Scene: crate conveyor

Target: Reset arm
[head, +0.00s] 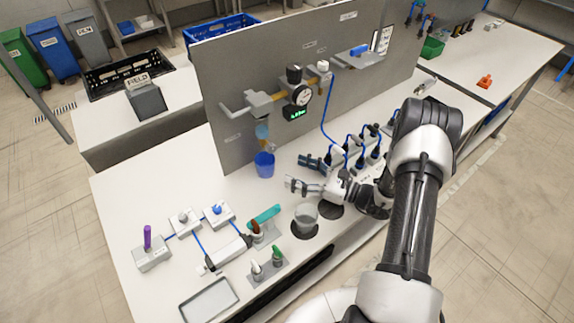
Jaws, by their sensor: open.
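My arm reaches in from the lower right over the white workbench (125,205). My gripper (291,186) hangs over the middle of the bench, its fingers spread and pointing left. Nothing shows between the fingers. A blue cup (264,166) stands a little beyond and left of the fingertips, below the pipe fitting on the grey panel. My arm hides part of the bench to the right.
The grey upright panel (228,95) carries a gauge (301,95) and valves behind the gripper. Blue cables (326,125) run down to a row of dark plugs. The bench's left end is mostly clear.

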